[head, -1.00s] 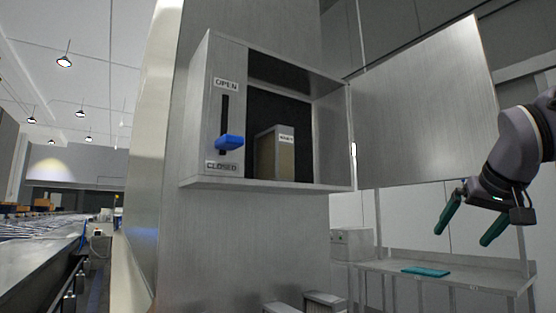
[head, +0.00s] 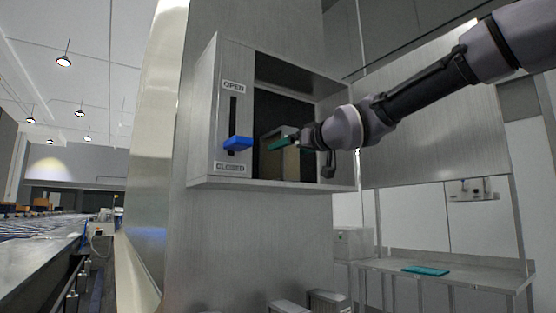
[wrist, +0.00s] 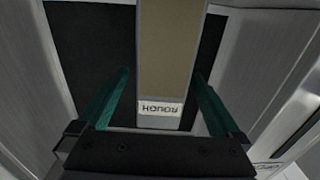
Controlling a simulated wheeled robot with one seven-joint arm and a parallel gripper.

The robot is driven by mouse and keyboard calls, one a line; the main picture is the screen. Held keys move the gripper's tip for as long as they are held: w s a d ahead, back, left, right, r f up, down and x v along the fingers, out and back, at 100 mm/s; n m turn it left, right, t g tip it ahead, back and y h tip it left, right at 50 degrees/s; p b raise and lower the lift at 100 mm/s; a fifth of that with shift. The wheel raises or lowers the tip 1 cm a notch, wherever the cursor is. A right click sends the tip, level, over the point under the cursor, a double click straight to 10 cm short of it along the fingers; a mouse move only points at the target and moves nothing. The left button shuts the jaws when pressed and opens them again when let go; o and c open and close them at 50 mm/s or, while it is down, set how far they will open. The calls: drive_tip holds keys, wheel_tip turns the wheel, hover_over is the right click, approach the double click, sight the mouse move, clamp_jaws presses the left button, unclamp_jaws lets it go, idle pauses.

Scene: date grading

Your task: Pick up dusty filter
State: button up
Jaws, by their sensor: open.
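The filter (head: 276,160) is a tan block with a grey frame, standing in the open wall cabinet (head: 268,186). In the wrist view the filter (wrist: 167,50) carries a white label reading "ROUGH", upside down. My gripper (head: 282,143) is at the cabinet opening, in front of the filter and partly hiding it. In the wrist view my gripper (wrist: 160,95) is open, with one green finger on each side of the filter and gaps between fingers and filter. Whether the filter is dusty is hard to tell.
A blue lever handle (head: 237,143) sits low in its slot, near the "CLOSED" label, left of the opening. The open door panel (head: 440,120) stands to the right. A steel table (head: 450,278) with a teal item (head: 426,270) is below right.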

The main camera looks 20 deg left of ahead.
drive_tip(key=x, duration=0.5)
drive_tip(key=shift+a+r, duration=0.2)
drive_tip(key=shift+r, duration=0.05)
drive_tip(key=c, duration=1.5)
clamp_jaws()
drive_tip(key=shift+d+r, duration=0.1)
drive_tip(key=shift+r, duration=0.15)
